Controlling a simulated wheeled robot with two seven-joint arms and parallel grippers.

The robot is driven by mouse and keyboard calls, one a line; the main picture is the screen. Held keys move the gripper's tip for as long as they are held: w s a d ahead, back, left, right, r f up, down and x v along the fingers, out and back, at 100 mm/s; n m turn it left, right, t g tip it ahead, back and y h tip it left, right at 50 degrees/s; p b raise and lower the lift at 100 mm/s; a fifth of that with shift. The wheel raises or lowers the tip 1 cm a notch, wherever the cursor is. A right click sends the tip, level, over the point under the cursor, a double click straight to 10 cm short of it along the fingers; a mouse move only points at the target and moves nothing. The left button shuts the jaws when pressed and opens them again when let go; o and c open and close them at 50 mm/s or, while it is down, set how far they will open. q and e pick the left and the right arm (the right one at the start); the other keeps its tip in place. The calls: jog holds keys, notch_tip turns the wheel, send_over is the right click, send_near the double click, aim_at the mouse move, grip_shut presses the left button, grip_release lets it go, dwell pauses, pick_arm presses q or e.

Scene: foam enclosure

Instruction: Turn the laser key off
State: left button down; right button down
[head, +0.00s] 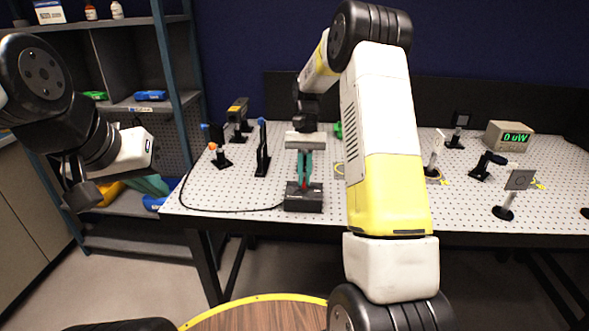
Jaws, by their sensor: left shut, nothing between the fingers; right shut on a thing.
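The black laser box (303,203) sits at the front edge of the perforated table, with a small red part on top and a black cable on its left. My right gripper (304,182) points straight down over the box, its teal fingers shut on the key at its top. The key is mostly hidden between the fingertips, so its angle cannot be told. My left gripper (150,185) is at the far left, away from the table and in front of the shelf. Its teal fingers look shut and empty.
The perforated optical table (240,190) holds several posts and mounts. A power meter (509,136) at the back right reads "0 uW" in green. A shelf (120,107) with coloured bins stands left. A round wooden top with a yellow rim (262,298) is at the front.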

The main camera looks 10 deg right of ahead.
jog(key=c, duration=1.5)
grip_release()
jog(key=shift+c, duration=0.2)
jog(key=v, duration=0.7)
jog(key=shift+r, duration=0.4)
jog(key=shift+w, duration=0.1)
jog(key=s+a+r+n+t, duration=0.15)
jog(key=s+r+t, duration=0.35)
jog(key=s+r, duration=0.75)
jog(key=s+a+f+n+t+y, duration=0.1)
jog(key=s+t, duration=0.4)
jog(key=s, duration=0.9)
jog(key=shift+s+a+f+n+t, duration=0.25)
jog(key=shift+s+f+n+t, duration=0.1)
jog(key=shift+f+n, duration=0.2)
